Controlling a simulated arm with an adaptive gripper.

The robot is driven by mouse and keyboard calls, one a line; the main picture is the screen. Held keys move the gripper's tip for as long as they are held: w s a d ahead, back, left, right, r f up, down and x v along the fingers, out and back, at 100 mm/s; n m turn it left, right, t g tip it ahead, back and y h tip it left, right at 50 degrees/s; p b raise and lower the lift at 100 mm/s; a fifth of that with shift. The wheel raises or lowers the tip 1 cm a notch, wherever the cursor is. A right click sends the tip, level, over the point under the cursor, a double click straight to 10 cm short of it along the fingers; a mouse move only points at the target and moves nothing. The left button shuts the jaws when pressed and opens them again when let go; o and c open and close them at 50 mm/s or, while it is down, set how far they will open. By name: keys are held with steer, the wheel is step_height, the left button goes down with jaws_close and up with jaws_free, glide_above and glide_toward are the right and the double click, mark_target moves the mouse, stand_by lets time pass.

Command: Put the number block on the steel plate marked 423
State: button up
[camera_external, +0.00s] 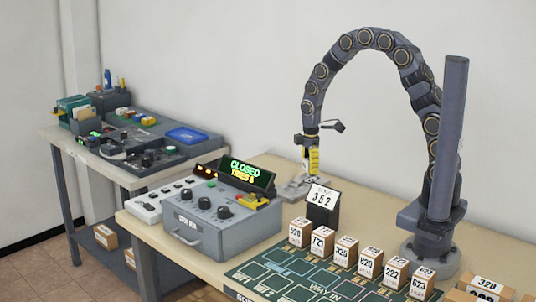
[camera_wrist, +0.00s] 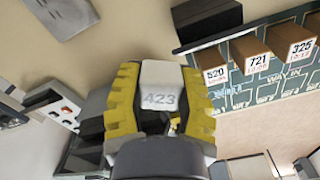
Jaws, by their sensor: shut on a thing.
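My gripper (camera_external: 312,168) points down above the table, near the grey steel plates (camera_external: 303,187). In the wrist view its yellow fingers (camera_wrist: 160,100) are shut on a pale number block (camera_wrist: 159,75) that reads 423. The block is not clear in the external view. A grey plate (camera_wrist: 62,12) shows at the top left of the wrist view, apart from the block. I cannot read any marking on the plates.
A black stand with a card reading 362 (camera_external: 322,198) is right of the plates. A grey control box (camera_external: 215,220) stands to the left. Several numbered boxes (camera_external: 345,252) line a green mat (camera_external: 270,276) in front. A side table (camera_external: 60,140) is farther left.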

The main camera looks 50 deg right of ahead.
steer(key=w+d+m, duration=0.1)
steer(key=d+m, duration=0.2)
steer(key=d, duration=0.8)
glide_above(301, 185)
steer(key=f, duration=0.8)
steer(key=shift+s+f, duration=0.2)
steer(key=shift+w+f, duration=0.25)
steer(key=shift+f, duration=0.25)
steer(key=shift+w+d+f, duration=0.1)
steer(key=shift+w+f, duration=0.05)
steer(key=shift+f, duration=1.4)
steer(key=shift+f, duration=0.15)
steer(key=o, duration=0.9)
steer(key=shift+c, duration=0.2)
